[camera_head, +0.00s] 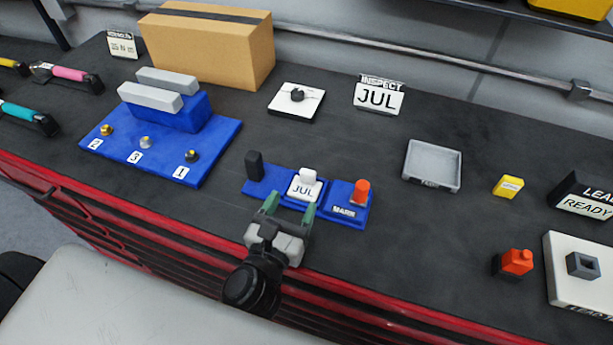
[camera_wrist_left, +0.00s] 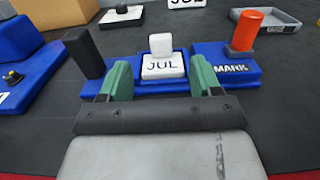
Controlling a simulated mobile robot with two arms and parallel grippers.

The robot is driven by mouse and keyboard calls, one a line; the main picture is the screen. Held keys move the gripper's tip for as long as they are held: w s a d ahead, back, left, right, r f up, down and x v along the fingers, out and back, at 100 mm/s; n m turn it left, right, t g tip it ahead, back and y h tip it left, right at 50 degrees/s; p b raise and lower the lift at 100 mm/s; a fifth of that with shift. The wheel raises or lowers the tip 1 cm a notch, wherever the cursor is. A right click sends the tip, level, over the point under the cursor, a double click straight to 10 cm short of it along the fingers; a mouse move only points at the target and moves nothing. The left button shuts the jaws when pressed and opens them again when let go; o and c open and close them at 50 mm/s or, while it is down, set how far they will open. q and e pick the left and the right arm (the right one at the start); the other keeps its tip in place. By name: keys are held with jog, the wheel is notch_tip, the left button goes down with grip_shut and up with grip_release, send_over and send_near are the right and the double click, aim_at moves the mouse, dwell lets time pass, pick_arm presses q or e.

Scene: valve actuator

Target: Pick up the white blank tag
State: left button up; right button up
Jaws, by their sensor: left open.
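A white tag (camera_head: 304,190) with a small white knob on top sits in the middle of the blue holder (camera_head: 262,187) on the bench. Its front face reads JUL rather than being blank. It also shows in the left wrist view (camera_wrist_left: 163,68). My left gripper (camera_head: 290,208) is open and empty, just in front of the tag. In the left wrist view its green fingers (camera_wrist_left: 160,76) stand to the left and right of the tag's lower front. I cannot tell whether they touch the holder. My right gripper is in neither view.
A black peg (camera_head: 254,165) stands left of the tag and an orange peg (camera_head: 361,192) right of it, by the MARK label. A grey tray (camera_head: 433,148) and a yellow block (camera_head: 508,186) lie right. A blue stand (camera_head: 215,158) is left. An INSPECT JUL sign (camera_head: 379,97) stands behind.

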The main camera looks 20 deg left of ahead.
aim_at(306, 176)
pick_arm(q)
jog(key=shift+w, duration=0.8)
jog(key=w+p, duration=0.2)
jog(key=w, duration=0.2)
jog(key=shift+w+d, duration=0.1)
jog(key=shift+w, duration=0.2)
jog(key=shift+w+f, duration=0.15)
jog(key=shift+w, duration=0.2)
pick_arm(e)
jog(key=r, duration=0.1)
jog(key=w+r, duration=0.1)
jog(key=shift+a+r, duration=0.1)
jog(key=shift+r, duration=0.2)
pick_arm(q)
jog(key=shift+s, duration=0.1)
jog(key=shift+c, duration=0.3)
